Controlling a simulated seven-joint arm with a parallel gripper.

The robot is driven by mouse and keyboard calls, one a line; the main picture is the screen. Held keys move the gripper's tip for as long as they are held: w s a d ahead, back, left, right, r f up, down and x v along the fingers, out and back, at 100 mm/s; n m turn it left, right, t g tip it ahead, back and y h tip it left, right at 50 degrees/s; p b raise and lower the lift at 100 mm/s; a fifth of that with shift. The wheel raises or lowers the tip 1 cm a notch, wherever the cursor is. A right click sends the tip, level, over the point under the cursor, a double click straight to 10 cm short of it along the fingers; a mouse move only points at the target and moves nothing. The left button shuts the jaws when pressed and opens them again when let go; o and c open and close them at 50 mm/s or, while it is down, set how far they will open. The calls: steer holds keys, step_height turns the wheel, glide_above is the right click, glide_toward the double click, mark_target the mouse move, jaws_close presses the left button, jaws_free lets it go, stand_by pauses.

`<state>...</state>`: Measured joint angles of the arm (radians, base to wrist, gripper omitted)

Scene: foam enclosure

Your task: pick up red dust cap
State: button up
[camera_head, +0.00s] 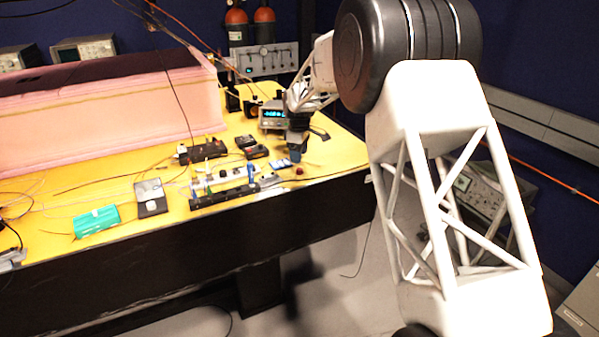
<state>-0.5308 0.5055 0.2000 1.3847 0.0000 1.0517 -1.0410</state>
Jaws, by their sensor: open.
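A small dark red dust cap (299,171) lies on the yellow tabletop near its front edge, toward the right end of the table. My gripper (295,158) points down just above and slightly left of the cap in the picture, apart from it as far as I can tell. The gripper is small here and its fingers are hard to make out. It is open, and I see nothing held in it.
Left of the gripper stand a black rail with blue clips (224,194), small white-and-blue pieces (280,166) and black boxes (256,152). A meter with a lit display (273,115) stands behind. A pink foam enclosure (110,105) fills the back left. Bare yellow table (345,150) lies to the right.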

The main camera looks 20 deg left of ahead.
mark_target(300, 169)
steer(key=shift+f, duration=0.35)
steer(key=shift+f, duration=0.15)
steer(key=shift+d+f, duration=0.2)
steer(key=shift+f, duration=2.25)
steer(key=shift+c, duration=0.5)
steer(key=c, duration=0.9)
